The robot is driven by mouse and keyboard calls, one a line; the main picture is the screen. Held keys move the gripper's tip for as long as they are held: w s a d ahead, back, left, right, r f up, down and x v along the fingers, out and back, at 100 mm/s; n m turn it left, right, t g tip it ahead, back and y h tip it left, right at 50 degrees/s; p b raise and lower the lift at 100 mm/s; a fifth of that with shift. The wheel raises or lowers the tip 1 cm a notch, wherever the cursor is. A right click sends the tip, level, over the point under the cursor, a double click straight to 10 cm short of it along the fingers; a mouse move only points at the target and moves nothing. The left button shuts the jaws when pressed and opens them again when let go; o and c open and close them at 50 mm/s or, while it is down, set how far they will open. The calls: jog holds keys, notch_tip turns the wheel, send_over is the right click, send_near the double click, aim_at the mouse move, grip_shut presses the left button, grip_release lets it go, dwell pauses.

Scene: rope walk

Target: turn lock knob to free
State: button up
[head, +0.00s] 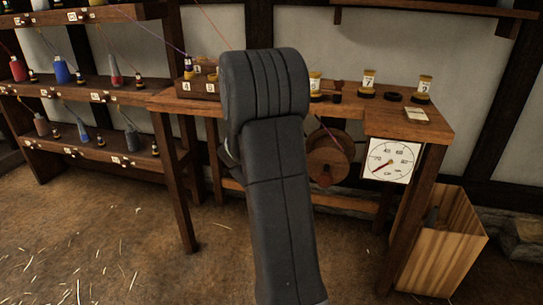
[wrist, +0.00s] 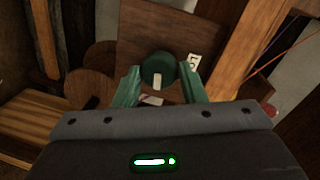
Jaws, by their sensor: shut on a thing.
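The lock knob (wrist: 157,70) is a dark green round knob with a pale pointer mark at its lower part, on a brown wooden panel (wrist: 150,25) in the wrist view. A white label (wrist: 194,62), partly covered, shows at its right. My gripper (wrist: 161,76) has its two green fingers on either side of the knob and is shut on it. A finger covers part of the label, so its full lettering cannot be read. In the head view my arm hides the gripper and knob.
A wooden bench (head: 440,128) carries several numbered tags and pots. A reel (head: 328,160) and a white dial (head: 390,160) are at its front. A wooden bin (head: 440,245) stands at the right. Shelves (head: 75,95) with coloured cones are at the left. The floor at left is open.

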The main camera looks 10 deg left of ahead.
jog(key=m+y+b, duration=0.1)
jog(key=m+b, duration=0.4)
jog(key=b, duration=0.1)
jog(key=shift+d+f, duration=0.1)
jog(key=shift+d, duration=0.05)
jog(key=shift+b, duration=0.3)
jog(key=o, duration=1)
jog(key=s+p, duration=0.1)
jog(key=s, duration=0.3)
jog(key=s+r+p, duration=0.1)
jog(key=s, duration=0.4)
jog(key=s+r+p, duration=0.1)
jog(key=s, duration=0.3)
jog(key=shift+s+d, duration=0.15)
jog(key=shift+s, duration=0.2)
